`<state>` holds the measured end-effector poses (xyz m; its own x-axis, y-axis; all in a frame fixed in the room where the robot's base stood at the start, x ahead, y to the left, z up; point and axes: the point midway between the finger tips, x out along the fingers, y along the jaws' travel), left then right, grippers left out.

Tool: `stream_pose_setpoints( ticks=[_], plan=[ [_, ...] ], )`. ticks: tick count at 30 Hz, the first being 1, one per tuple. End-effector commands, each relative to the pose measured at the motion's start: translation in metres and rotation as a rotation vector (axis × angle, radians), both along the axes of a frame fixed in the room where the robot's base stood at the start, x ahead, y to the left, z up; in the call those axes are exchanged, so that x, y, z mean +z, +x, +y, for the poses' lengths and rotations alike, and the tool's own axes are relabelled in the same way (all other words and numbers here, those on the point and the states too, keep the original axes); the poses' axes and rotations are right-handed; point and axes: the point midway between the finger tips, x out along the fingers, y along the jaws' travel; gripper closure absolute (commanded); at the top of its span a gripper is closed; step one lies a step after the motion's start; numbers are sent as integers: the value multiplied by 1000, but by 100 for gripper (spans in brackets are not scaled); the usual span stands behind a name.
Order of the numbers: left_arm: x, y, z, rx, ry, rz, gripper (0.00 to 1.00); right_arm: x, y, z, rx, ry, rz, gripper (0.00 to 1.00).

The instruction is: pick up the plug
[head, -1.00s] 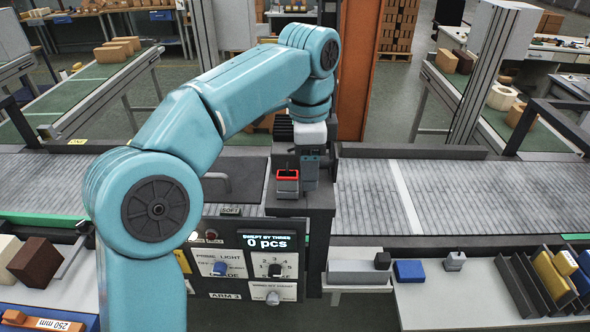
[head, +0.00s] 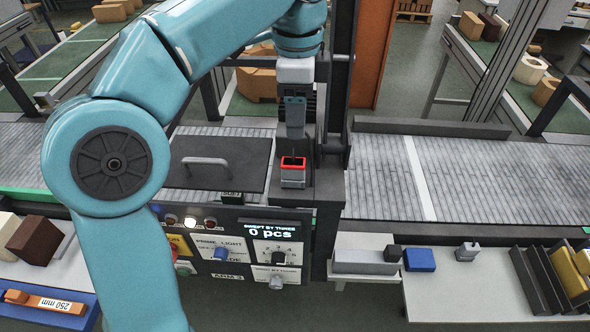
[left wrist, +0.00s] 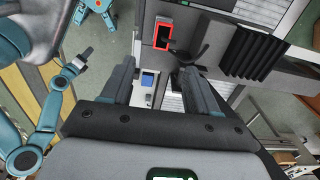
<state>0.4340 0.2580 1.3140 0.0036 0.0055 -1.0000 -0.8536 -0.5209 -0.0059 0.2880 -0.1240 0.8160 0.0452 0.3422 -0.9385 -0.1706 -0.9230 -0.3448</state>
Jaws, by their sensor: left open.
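A small grey block with a red-rimmed dark top (head: 293,172) stands upright on the dark machine ledge; its red rim also shows in the left wrist view (left wrist: 163,37). A small grey notched piece (head: 467,252) stands on the white shelf at right. I cannot tell for certain which of these is the plug. My left gripper (head: 295,135) points down just above the red-rimmed block, seen side-on. In the left wrist view its two fingers (left wrist: 158,70) are apart, with nothing held between them. My right gripper is not in view.
A dark post (head: 335,90) stands close to the right of my left gripper. A dark lid with a handle (head: 215,180) lies to the left. The control panel (head: 250,250) is in front. A blue block (head: 419,260) is on the shelf. The grey conveyor (head: 470,180) at right is clear.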

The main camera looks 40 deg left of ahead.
Motion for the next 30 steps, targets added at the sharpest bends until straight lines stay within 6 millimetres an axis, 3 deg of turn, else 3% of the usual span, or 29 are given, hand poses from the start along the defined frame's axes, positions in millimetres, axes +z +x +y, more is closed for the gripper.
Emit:
stream_pose_setpoints(
  ticks=[3, 7, 14, 22, 30],
  plan=[
    [-32, -2, 1, 2, 1, 4, 40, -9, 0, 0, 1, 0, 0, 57],
    [-54, -2, 0, 2, 1, 3, 40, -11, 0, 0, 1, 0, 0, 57],
    [-72, -1, 1, 2, 0, 2, 40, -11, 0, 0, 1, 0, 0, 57],
    [-113, -2, 4, 2, -1, 3, 40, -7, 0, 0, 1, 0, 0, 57],
    [-120, -1, 4, 2, 0, 0, 40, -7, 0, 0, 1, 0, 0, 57]
  ],
)
